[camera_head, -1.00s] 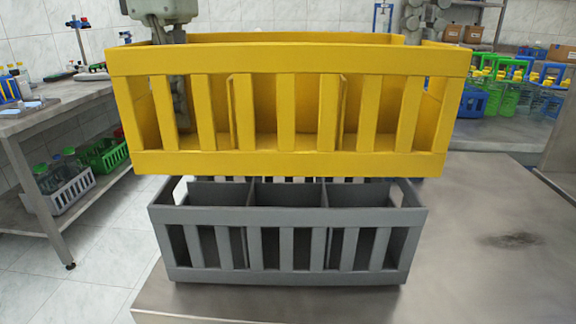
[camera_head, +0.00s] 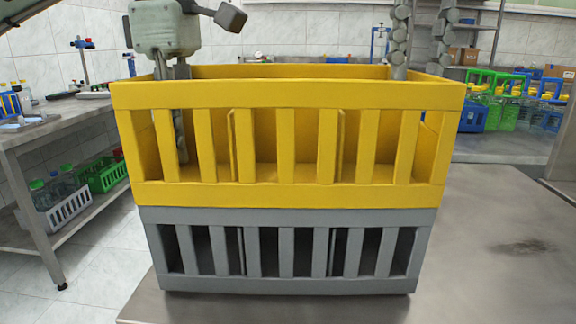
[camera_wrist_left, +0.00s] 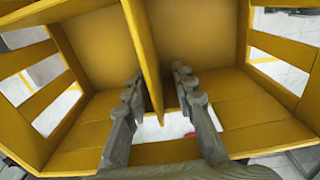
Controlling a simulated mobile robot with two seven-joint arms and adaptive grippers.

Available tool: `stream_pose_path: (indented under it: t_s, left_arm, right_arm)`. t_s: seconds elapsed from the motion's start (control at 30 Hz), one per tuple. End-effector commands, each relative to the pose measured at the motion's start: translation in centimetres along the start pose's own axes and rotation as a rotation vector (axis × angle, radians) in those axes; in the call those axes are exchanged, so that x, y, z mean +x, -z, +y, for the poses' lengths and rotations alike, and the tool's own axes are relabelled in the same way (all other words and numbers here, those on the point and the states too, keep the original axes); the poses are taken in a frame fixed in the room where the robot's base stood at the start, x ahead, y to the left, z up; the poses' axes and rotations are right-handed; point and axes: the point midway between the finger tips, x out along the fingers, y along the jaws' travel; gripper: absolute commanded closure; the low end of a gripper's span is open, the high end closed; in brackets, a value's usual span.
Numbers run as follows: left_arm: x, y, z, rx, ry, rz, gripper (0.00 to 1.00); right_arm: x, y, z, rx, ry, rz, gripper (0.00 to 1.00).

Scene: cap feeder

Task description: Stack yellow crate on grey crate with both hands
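The yellow crate (camera_head: 290,95) sits on top of the grey crate (camera_head: 285,286) in the head view. Its bottom edge meets the grey top rim with no visible gap, and the two look aligned and level. My left gripper (camera_head: 180,125) reaches down at the yellow crate's left end, one finger showing inside. In the left wrist view its two fingers (camera_wrist_left: 160,105) stand apart inside the yellow crate (camera_wrist_left: 90,45), on either side of a divider. My right gripper (camera_head: 421,45) is at the yellow crate's right end, its fingers spread apart. Its upper part is out of frame.
Both crates stand on a metal table (camera_head: 490,240) with clear room to the right. A side bench (camera_head: 60,122) at the left carries bottles and tools, with a green crate (camera_head: 105,176) on its shelf. Bottles in blue and green racks (camera_head: 500,95) stand at the back right.

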Motion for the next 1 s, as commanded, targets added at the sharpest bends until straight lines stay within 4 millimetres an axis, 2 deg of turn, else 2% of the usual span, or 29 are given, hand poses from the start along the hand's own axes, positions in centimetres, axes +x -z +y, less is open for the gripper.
stream_pose_path:
  t_s: [0.17, 0.27, 0.5, 0.7, 0.83, 1.0]
  left_arm:
    - [-0.5, 0.0, 0.0, -0.001, -0.001, 0.001, 0.74]
    - [-1.8, 0.0, 0.0, 0.0, -0.003, 0.001, 0.74]
    - [-6.8, 0.0, 0.0, -0.004, -0.008, 0.001, 0.74]
    - [-10.2, 0.0, 0.0, -0.002, -0.002, 0.002, 0.74]
    - [-11.4, 0.0, 0.0, -0.001, -0.001, 0.002, 0.74]
    - [-12.0, 0.0, 0.0, 0.0, 0.0, 0.0, 0.74]
  right_arm:
    - [0.0, 0.0, 0.0, 0.0, 0.0, 0.0, 0.74]
    - [0.0, 0.0, 0.0, 0.0, 0.0, 0.0, 0.74]
    - [0.0, 0.0, 0.0, 0.0, 0.0, 0.0, 0.74]
    - [0.0, 0.0, 0.0, 0.0, 0.0, 0.0, 0.74]
    - [0.0, 0.0, 0.0, 0.0, 0.0, 0.0, 0.74]
    - [0.0, 0.0, 0.0, 0.0, 0.0, 0.0, 0.74]
